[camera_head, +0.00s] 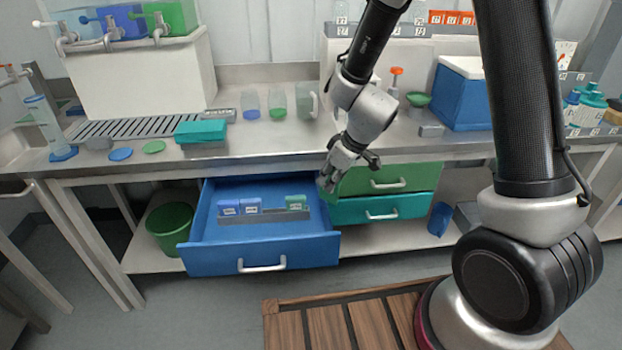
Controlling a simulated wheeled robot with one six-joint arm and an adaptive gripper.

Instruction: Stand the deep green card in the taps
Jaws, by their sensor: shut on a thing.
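My gripper (334,178) hangs in front of the bench edge, right of the open blue drawer, and points down. It is shut on a small green piece (326,183), likely the deep green card, which shows only in part against the green drawer behind. A green-topped card (296,203) and two blue cards (239,207) stand in a grey rack (262,218) inside the blue drawer.
The blue drawer (262,250) juts out below the bench. A teal box (201,131), loose discs (121,154), small vessels (277,104) and a blue cylinder stand (62,153) occupy the bench top. A wooden platform (325,328) lies on the floor in front.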

